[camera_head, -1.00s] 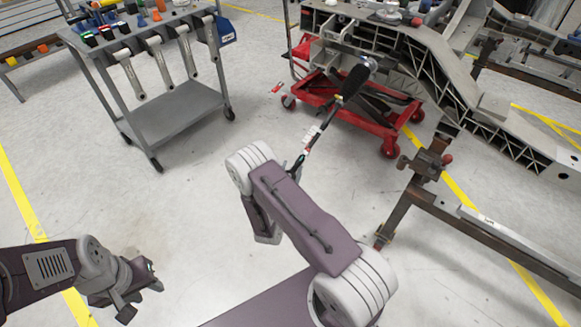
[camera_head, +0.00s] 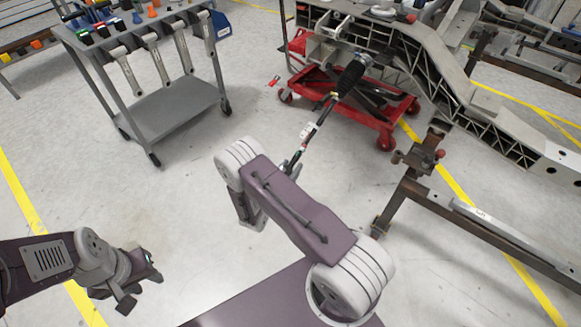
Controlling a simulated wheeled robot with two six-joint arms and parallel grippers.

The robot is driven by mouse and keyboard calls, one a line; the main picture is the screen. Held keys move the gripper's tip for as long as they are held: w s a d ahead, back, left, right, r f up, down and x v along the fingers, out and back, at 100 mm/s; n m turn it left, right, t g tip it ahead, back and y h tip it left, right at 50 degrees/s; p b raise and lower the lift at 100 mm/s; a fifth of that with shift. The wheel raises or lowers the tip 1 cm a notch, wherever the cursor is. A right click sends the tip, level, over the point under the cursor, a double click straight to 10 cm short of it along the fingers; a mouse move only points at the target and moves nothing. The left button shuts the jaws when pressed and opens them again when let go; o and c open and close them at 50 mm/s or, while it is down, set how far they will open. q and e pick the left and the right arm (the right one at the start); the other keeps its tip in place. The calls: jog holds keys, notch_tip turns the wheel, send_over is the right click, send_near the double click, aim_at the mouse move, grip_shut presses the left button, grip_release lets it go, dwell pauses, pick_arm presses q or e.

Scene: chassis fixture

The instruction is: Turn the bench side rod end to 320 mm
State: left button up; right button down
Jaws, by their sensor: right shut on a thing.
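A black rod (camera_head: 309,131) with pale bands and a wide black boot (camera_head: 352,78) slants down from the underside of the grey chassis (camera_head: 426,75). Its lower end reaches my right gripper (camera_head: 290,165), which is shut on it. My own arm link partly hides that gripper, so the jaws and the rod end show poorly. My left gripper (camera_head: 142,287) is low at the left, over bare floor and far from the rod. Its fingers look apart, with nothing between them.
A grey cart (camera_head: 172,108) with hanging metal arms and small coloured parts stands at the upper left. A red wheeled lift (camera_head: 335,112) sits under the chassis. A brown steel stand (camera_head: 412,180) is to the right. The floor between the cart and my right arm is clear.

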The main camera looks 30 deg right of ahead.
jog(key=c, duration=0.9)
grip_release()
jog(key=shift+o, duration=0.2)
jog(key=shift+s+a+r, duration=0.1)
jog(key=shift+s+a, duration=0.05)
jog(key=shift+a, duration=0.15)
jog(key=p+v, duration=0.2)
jog(key=v, duration=0.6)
jog(key=shift+s+p, duration=0.2)
jog(key=shift+p, duration=0.1)
